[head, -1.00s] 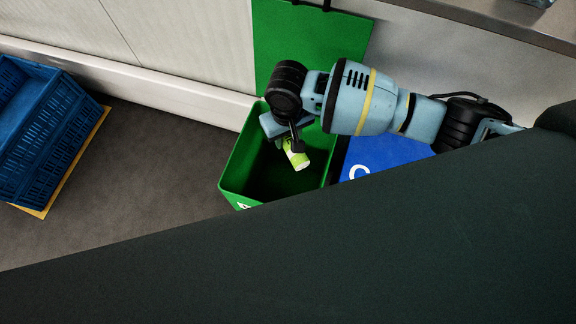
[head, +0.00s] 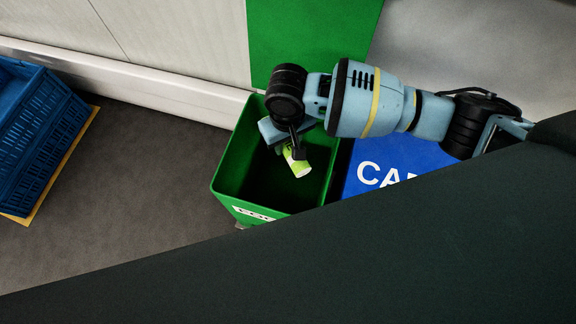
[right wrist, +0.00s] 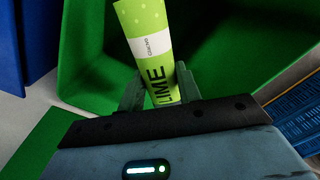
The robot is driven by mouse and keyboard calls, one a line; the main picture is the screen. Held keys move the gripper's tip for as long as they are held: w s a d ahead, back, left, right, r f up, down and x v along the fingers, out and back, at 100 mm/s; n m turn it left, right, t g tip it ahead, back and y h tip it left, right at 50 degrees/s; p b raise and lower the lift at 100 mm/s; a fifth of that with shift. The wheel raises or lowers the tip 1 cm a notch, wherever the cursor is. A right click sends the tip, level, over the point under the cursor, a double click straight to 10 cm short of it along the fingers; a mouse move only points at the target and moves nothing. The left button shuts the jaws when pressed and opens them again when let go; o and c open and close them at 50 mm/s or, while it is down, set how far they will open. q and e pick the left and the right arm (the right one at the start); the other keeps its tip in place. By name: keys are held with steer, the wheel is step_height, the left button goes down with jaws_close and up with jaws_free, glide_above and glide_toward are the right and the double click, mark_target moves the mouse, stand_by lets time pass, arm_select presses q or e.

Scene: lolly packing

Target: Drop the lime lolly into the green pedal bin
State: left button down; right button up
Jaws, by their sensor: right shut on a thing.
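The lime lolly (head: 297,162) is a light green and white wrapped piece. In the right wrist view the lolly (right wrist: 150,45) shows the word LIME. My right gripper (head: 290,149) is shut on it and holds it tilted over the open mouth of the green pedal bin (head: 226,172). The bin's green wall (right wrist: 215,40) surrounds the lolly in the right wrist view. The bin's green lid (head: 310,40) stands open behind it. How far the lolly is below the rim is hard to tell. My left gripper is not in view.
A blue bin lid (head: 400,165) with white lettering lies right of the green bin. A blue crate (head: 40,135) on a yellow base stands at the left. Grey floor (head: 150,180) between crate and bin is clear. A pale wall (head: 160,40) runs behind.

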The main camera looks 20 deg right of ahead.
steer(key=o, duration=1.1)
steer(key=shift+r, duration=0.25)
step_height(320, 180, up, 6)
steer(key=shift+r+p, duration=0.1)
steer(key=shift+p, duration=1)
steer(key=shift+r, duration=0.6)
